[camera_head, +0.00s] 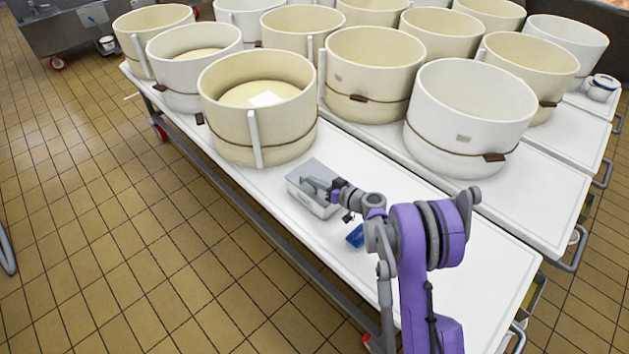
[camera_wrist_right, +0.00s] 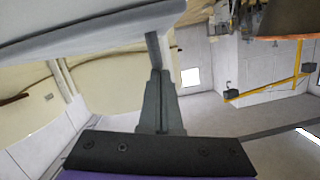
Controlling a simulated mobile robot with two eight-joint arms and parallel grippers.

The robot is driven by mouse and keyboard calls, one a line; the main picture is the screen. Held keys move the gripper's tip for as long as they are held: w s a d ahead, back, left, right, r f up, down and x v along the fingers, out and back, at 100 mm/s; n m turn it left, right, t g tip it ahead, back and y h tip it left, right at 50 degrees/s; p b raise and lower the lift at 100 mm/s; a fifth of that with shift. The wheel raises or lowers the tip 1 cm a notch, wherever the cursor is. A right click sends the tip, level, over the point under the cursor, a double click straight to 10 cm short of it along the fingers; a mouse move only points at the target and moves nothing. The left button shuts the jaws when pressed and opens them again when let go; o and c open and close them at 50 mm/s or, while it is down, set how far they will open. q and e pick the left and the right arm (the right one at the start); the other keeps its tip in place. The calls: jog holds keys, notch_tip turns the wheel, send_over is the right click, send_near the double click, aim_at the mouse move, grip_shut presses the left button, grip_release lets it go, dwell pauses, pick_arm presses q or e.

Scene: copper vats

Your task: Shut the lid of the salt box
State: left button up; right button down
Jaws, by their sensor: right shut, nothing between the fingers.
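The salt box is a small pale box (camera_head: 311,203) with a grey lid (camera_head: 312,170), on the white table in front of the nearest cream vat. My right gripper (camera_head: 311,186) is shut and empty, right at the lid and partly covering it and the box. In the right wrist view the closed fingers (camera_wrist_right: 155,50) point up to the edge of a large pale grey panel (camera_wrist_right: 75,30), which looks like the lid. I cannot tell whether they touch it or how far the lid is open. My left gripper is not in view.
A small blue object (camera_head: 355,236) lies beside the box, near my right arm. A cream vat (camera_head: 285,140) stands close behind the box, and a white vat (camera_head: 470,125) stands farther right. The white table (camera_head: 480,255) is bare at right.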

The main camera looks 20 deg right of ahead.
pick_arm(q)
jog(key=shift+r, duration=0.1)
pick_arm(e)
jog(key=shift+r, duration=0.1)
jog(key=shift+r+p, duration=0.3)
jog(key=shift+r, duration=0.05)
jog(key=r+p, duration=0.2)
jog(key=r, duration=0.1)
jog(key=shift+w+d+r, duration=0.15)
jog(key=shift+d, duration=0.05)
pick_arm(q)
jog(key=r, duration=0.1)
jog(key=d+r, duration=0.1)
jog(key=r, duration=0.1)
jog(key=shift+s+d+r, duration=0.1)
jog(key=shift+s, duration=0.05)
pick_arm(e)
jog(key=v, duration=1)
